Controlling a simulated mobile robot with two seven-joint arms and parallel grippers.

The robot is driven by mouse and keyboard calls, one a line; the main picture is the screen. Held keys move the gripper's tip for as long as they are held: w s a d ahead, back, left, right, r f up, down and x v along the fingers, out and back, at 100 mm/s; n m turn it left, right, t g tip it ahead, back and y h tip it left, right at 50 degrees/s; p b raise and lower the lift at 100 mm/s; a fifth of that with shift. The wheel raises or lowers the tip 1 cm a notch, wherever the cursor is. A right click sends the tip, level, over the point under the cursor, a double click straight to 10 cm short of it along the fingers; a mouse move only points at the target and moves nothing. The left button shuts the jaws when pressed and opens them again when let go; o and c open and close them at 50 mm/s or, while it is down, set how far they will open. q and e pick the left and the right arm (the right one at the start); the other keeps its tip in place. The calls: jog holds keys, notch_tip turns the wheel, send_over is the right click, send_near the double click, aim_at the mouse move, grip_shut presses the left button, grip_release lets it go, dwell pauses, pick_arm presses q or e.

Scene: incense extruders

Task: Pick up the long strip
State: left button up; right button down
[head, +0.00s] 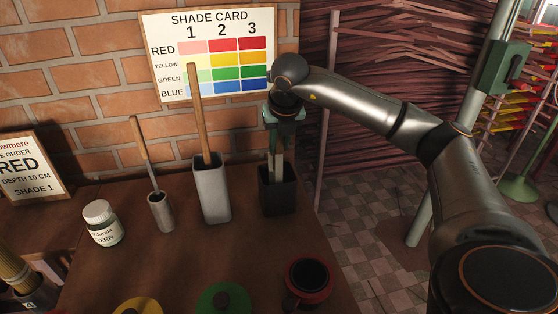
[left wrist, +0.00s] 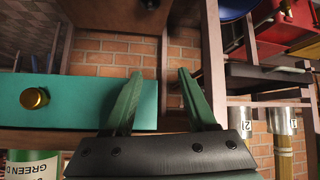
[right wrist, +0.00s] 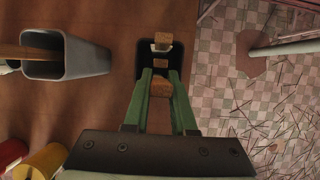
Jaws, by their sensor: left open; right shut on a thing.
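A dark square holder (head: 277,198) stands at the table's right end, and its mouth shows in the right wrist view (right wrist: 143,62). My right gripper (head: 276,150) points down over it. In the right wrist view my right gripper (right wrist: 160,76) is shut on a wooden strip (right wrist: 160,88), whose end shows between the fingers. My left gripper (left wrist: 156,78) is open and empty in the left wrist view.
A tall grey holder (head: 212,195) with a wooden stick and a small grey cup (head: 160,213) stand to the left. A white jar (head: 102,224) is farther left. A red-rimmed pot (head: 308,280) is in front. A shade card (head: 208,55) is behind.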

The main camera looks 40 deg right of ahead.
dwell(0.4)
pick_arm(q)
jog(key=s+a+r+p, duration=0.1)
jog(key=a+r+p, duration=0.2)
jog(key=r+p, duration=1)
jog(key=shift+s+n+y+p, duration=0.3)
jog(key=shift+y+p, duration=0.1)
jog(key=shift+p, duration=1.1)
pick_arm(e)
notch_tip(320, 180, up, 41)
pick_arm(q)
jog(key=shift+a+r, duration=0.1)
